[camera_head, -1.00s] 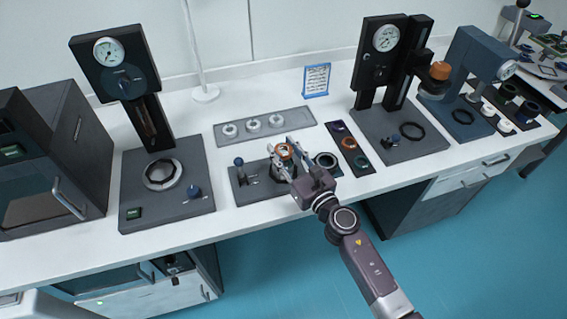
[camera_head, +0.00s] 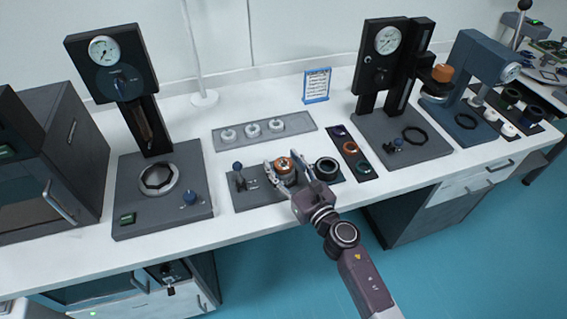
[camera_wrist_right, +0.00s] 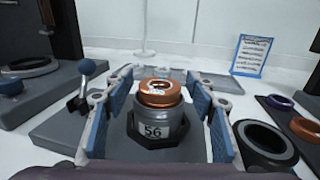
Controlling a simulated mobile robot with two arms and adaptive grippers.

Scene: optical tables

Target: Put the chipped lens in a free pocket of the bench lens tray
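A copper-coloured ring (camera_head: 284,163) sits on a grey cylinder labelled 56 (camera_wrist_right: 158,131), which stands on the grey fixture plate (camera_head: 247,200). My right gripper (camera_head: 284,169) is open, its blue-padded fingers on either side of the cylinder with gaps visible in the wrist view. I cannot tell whether a lens is inside the ring, and I cannot identify the chipped lens. A dark tray (camera_head: 367,173) holds purple, orange and green-rimmed round pieces; a grey tray (camera_head: 222,146) behind holds white rings. I cannot tell which is the bench lens tray. My left gripper is not in view.
A blue-knobbed lever (camera_head: 238,172) stands left of the cylinder, and a black ring (camera_head: 326,168) right of it. Gauge stands (camera_head: 165,177) (camera_head: 400,135) flank the work area. A blue-framed card (camera_head: 317,86) stands behind. Bare white bench lies between the trays.

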